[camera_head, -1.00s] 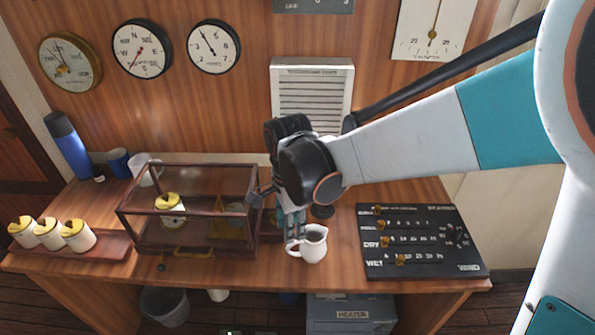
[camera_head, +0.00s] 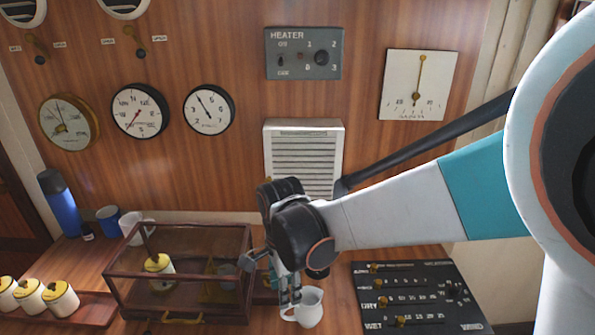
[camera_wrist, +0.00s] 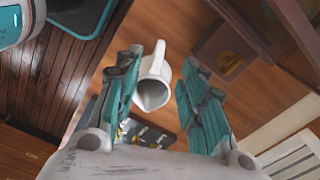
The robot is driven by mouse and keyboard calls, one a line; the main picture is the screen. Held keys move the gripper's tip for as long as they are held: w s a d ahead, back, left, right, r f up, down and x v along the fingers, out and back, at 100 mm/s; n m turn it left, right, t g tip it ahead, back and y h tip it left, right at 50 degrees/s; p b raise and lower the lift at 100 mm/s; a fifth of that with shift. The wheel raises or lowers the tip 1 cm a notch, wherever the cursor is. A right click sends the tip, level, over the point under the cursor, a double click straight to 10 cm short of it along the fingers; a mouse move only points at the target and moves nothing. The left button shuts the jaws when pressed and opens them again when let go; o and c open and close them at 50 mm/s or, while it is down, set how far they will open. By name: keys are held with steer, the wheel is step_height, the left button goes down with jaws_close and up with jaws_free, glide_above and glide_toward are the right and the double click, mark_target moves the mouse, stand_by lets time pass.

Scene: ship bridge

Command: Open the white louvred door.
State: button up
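The white louvred door (camera_head: 303,163) is the front of a small white cabinet on the wood-panelled wall, above the desk. It looks shut; my arm's wrist hides its lower left part. A small brass-coloured spot, perhaps a knob, shows at its left edge. White slats also show at the lower right of the wrist view (camera_wrist: 296,157). My gripper (camera_head: 287,296) points down over the desk, below the door and away from it. In the wrist view its fingers (camera_wrist: 173,58) are apart, with nothing clearly held between them.
A white jug (camera_head: 309,308) stands on the desk close by my fingertips. A glass case (camera_head: 175,253) is left of the gripper, and a dark slider panel (camera_head: 420,295) is right. A heater panel (camera_head: 303,53) is above the door. The wall around the door is mostly clear.

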steer(key=w+d+n+t+h+b, duration=0.2)
steer(key=w+d+n+t+h, duration=0.2)
steer(key=w+t, duration=0.6)
steer(key=w+a+r+n+t+y+b, duration=0.2)
steer(key=a+r+n+t+y, duration=0.2)
steer(key=a+r+n+t, duration=0.6)
steer(key=w+d+g+b, duration=0.1)
steer(key=w+g+b, duration=0.1)
steer(key=w, duration=1.2)
steer(key=shift+d+r+m+b, duration=0.2)
steer(key=shift+r+m+b, duration=0.15)
steer(key=shift+b, duration=0.15)
jaws_close()
